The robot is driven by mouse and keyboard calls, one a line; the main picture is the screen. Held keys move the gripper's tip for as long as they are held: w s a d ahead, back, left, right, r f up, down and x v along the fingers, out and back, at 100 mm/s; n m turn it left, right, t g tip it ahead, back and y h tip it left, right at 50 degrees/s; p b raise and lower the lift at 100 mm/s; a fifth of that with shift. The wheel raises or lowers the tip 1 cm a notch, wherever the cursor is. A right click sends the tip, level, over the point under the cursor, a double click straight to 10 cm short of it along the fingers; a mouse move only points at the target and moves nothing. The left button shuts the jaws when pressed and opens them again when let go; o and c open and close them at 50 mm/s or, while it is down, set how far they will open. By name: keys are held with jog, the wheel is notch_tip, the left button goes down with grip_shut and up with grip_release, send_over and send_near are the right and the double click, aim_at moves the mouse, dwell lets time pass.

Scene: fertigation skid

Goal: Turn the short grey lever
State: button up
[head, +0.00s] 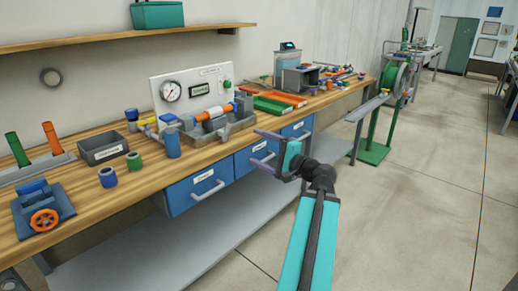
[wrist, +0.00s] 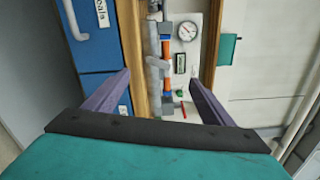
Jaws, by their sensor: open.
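The fertigation skid (head: 205,125) stands on the wooden bench, with a white gauge panel (head: 195,90) behind it. In the wrist view its orange pipe (wrist: 166,50) and grey fittings run between my fingers, turned on their side. A grey piece (wrist: 157,64) sticks out beside the orange pipe; I cannot tell whether it is the short grey lever. A small red handle (wrist: 184,110) shows near the right finger. My gripper (head: 265,151) has two purple fingers, spread and empty. It is in front of the bench, right of the skid and apart from it.
Blue drawers (head: 205,185) with handles project below the bench top. Orange (head: 287,97) and green (head: 272,105) trays lie right of the skid. A grey bin (head: 103,148) and an orange-wheeled valve (head: 45,219) stand left.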

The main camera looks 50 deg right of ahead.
jog(key=shift+s+f+b, duration=0.15)
jog(key=shift+s+b, duration=0.15)
jog(key=shift+b, duration=0.8)
jog(key=s+b, duration=0.2)
jog(key=b, duration=0.3)
jog(key=shift+s+b, duration=0.15)
jog(key=shift+b, duration=0.25)
jog(key=s+b, duration=0.6)
jog(key=s, duration=0.5)
jog(key=shift+a+b, duration=0.35)
jog(key=shift+a, duration=0.05)
jog(key=shift+w, duration=0.1)
